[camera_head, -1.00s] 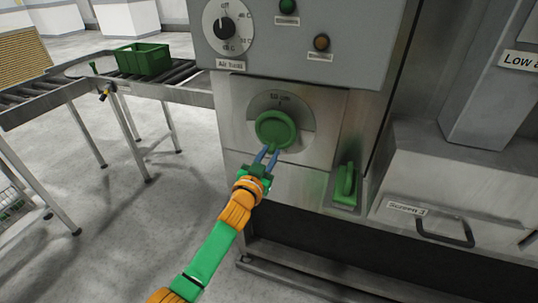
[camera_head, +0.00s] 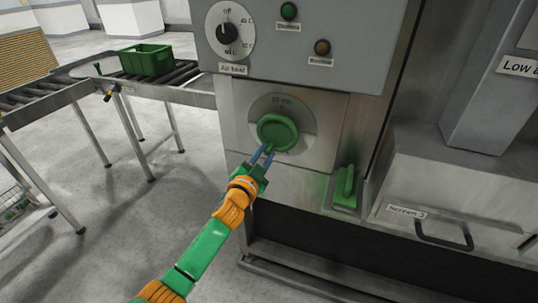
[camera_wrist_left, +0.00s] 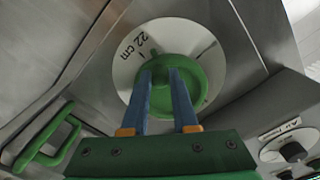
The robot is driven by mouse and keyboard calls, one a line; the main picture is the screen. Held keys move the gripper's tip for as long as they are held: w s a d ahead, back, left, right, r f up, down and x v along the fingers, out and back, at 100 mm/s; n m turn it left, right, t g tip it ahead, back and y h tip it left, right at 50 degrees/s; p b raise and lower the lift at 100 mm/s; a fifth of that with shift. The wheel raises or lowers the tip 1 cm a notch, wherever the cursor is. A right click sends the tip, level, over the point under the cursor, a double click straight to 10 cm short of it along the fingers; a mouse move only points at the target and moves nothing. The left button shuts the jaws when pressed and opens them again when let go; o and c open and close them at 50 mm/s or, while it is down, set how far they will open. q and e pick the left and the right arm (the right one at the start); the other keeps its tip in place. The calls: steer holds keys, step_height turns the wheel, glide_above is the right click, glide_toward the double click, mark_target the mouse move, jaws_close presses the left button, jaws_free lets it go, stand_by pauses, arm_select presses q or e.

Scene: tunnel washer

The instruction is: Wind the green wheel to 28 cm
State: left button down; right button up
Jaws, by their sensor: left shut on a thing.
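The green wheel (camera_head: 278,132) sits on a pale round dial plate (camera_head: 302,110) on the machine's steel front. In the left wrist view the wheel (camera_wrist_left: 190,88) is close, and the dial (camera_wrist_left: 128,72) reads 22 cm. The dial's figures are too small to read surely in the head view. My left gripper (camera_head: 267,152) has its blue fingers shut on the wheel's lower rim or grip, slightly left of its bottom. In the wrist view the gripper (camera_wrist_left: 160,76) covers part of the wheel. My right gripper is in neither view.
A control panel with a black air-heat knob (camera_head: 228,35) and two buttons is above the wheel. A green lever (camera_head: 345,187) is at lower right, beside a screen drawer handle (camera_head: 444,238). A green crate (camera_head: 147,60) stands on the roller conveyor at left.

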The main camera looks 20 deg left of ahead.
arm_select(q)
steer(key=shift+a+r+m+p, duration=0.2)
steer(key=shift+a+r+m, duration=0.2)
steer(key=shift+m, duration=0.4)
steer(key=shift+a+r+m+p, duration=0.2)
steer(key=shift+a+r+m, duration=0.15)
steer(key=shift+m, duration=0.45)
steer(key=c, duration=0.7)
jaws_free()
steer(key=shift+f, duration=0.15)
steer(key=shift+f, duration=0.1)
steer(key=s, duration=0.7)
steer(key=shift+a, duration=0.1)
